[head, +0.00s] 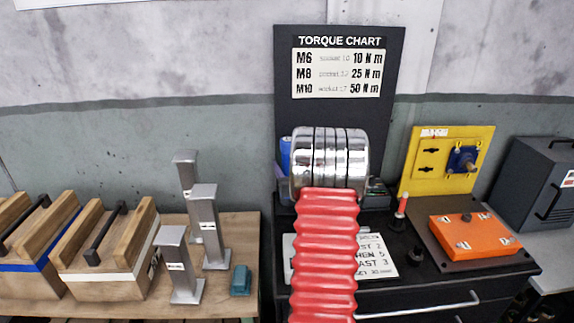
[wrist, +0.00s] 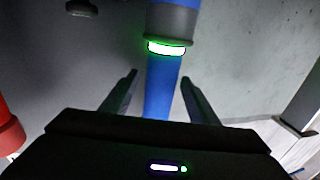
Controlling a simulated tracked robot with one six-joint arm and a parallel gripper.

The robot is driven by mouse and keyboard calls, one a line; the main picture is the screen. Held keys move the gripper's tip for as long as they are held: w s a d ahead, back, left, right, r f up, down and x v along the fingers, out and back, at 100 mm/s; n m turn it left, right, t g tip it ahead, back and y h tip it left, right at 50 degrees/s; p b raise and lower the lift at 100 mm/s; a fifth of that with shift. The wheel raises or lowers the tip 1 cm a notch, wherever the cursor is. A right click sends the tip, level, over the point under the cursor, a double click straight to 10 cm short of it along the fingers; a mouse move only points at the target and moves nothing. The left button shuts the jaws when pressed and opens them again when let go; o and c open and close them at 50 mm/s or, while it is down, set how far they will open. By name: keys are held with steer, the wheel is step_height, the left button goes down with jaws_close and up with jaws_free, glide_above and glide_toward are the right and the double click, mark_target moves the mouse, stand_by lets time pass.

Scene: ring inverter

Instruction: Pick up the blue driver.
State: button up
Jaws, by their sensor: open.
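The blue driver (wrist: 163,88) stands out in the wrist view as a blue shaft with a dark grey collar and a lit green-white ring. My gripper (wrist: 158,79) is open, with one dark finger on each side of the blue shaft. Gaps show between the shaft and both fingers. The shaft's lower part is hidden behind the gripper body. In the head view my red arm and its chrome joint hide the gripper. A bit of blue (head: 285,155) shows left of the chrome joint, probably the driver.
A torque chart board (head: 339,110) stands behind my arm. To the right are a yellow panel (head: 420,180), an orange box (head: 474,235) and a small red-tipped post (head: 401,210). Grey stands (head: 208,225) and wooden holders (head: 105,255) are on the left bench.

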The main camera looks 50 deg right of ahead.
stand_by(0.4)
steer(key=c, duration=1.2)
steer(key=shift+r, duration=0.15)
jaws_close()
steer(key=shift+r, duration=0.15)
step_height(320, 180, up, 18)
steer(key=shift+f, duration=0.15)
steer(key=shift+s+a, duration=0.1)
